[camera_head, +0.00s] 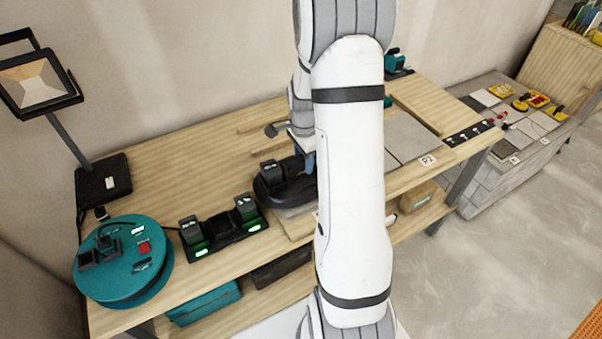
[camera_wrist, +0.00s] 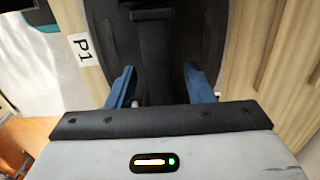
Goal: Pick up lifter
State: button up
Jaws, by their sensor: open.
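The lifter (camera_head: 268,187) is a black, rounded tool with a battery-like block on top. It sits on a tile at the middle of the workbench, partly hidden behind my arm in the head view. In the wrist view its dark body and bar-like handle (camera_wrist: 154,45) fill the upper middle. My gripper (camera_wrist: 161,85) is open, with one blue finger on each side of the handle. A gap shows on both sides. In the head view only a little of my gripper shows, just above the lifter, beside my arm.
A charger with two batteries (camera_head: 222,235) stands left of the lifter, and a teal round cable reel (camera_head: 122,262) is further left. A work lamp (camera_head: 38,85) stands at the back left. A P1 label (camera_wrist: 85,49) lies beside the lifter. Tiles marked P2 (camera_head: 412,135) are to the right.

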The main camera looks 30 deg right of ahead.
jog(key=shift+f, duration=0.25)
dwell(0.4)
jog(key=shift+c, duration=0.4)
grip_shut()
